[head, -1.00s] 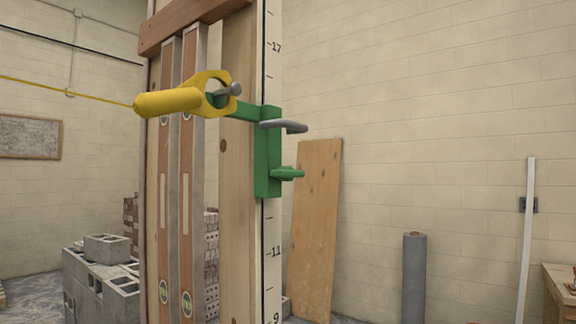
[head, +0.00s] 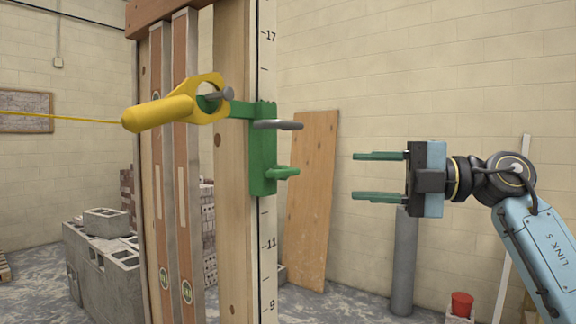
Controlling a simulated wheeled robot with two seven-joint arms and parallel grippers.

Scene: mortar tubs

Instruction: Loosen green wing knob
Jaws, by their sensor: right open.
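The green wing knob (head: 283,173) sticks out to the right from the lower part of a green clamp bracket (head: 262,150). The bracket sits on a wooden post with a numbered scale (head: 266,222). A grey lever (head: 278,125) crosses the bracket above the knob. A yellow line holder (head: 175,108) hangs on the bracket's left arm, with a yellow line running left. My right gripper (head: 380,176) is open and empty to the right of the knob, at about its height in the picture, its two green fingers pointing left. A clear gap separates them. My left gripper is not in view.
A plywood board (head: 312,200) leans on the wall behind the gap. A grey roll (head: 403,262) stands behind my right gripper, and a red bucket (head: 462,303) is at lower right. Concrete blocks (head: 105,265) stand at left. Two levels (head: 186,210) are against the post.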

